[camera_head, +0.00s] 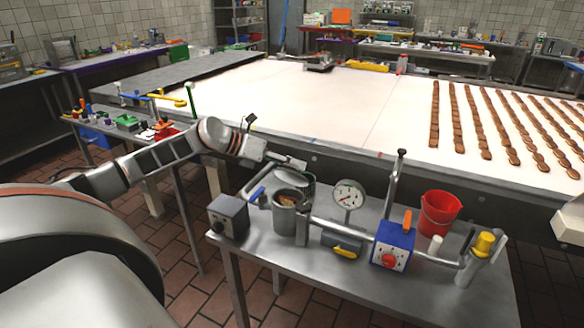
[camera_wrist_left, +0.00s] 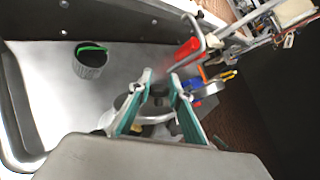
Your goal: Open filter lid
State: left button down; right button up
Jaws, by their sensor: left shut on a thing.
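The filter (camera_head: 287,220) is an upright grey cylinder on the metal table, left of the gauge. Its top shows a brownish inside.
A pressure gauge (camera_head: 348,195), a blue box with a red dial (camera_head: 392,246), a red bucket (camera_head: 440,213) and a grey box (camera_head: 229,215) crowd the metal table (camera_head: 330,284). Behind is a wide white conveyor (camera_head: 330,110) with rows of brown biscuits (camera_head: 471,120).

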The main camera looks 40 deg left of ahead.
pick_arm(q)
jog(key=shift+w+a+r+n+g, duration=0.15)
jog(key=shift+w+g, duration=0.1)
jog(key=shift+w, duration=0.1)
jog(key=shift+w+a+r+n+g, duration=0.1)
jog(key=shift+w+r+n+g, duration=0.05)
jog(key=shift+w+g, duration=0.15)
jog(key=shift+n+g, duration=0.3)
jog(key=shift+g, duration=0.25)
jog(key=shift+w+a+f+p, duration=0.2)
jog(key=shift+w+f, duration=0.2)
jog(key=shift+w, duration=0.45)
jog(key=shift+w+a+f+p, duration=0.15)
jog(key=shift+w+f, duration=0.3)
jog(key=shift+w, duration=0.35)
jog(key=shift+w+a+f+p, duration=0.15)
jog(key=shift+w+f, duration=0.25)
jog(key=shift+w, duration=0.45)
jog(key=shift+f, duration=0.1)
jog(key=c, duration=1.9)
grip_release()
jog(key=shift+a, duration=0.2)
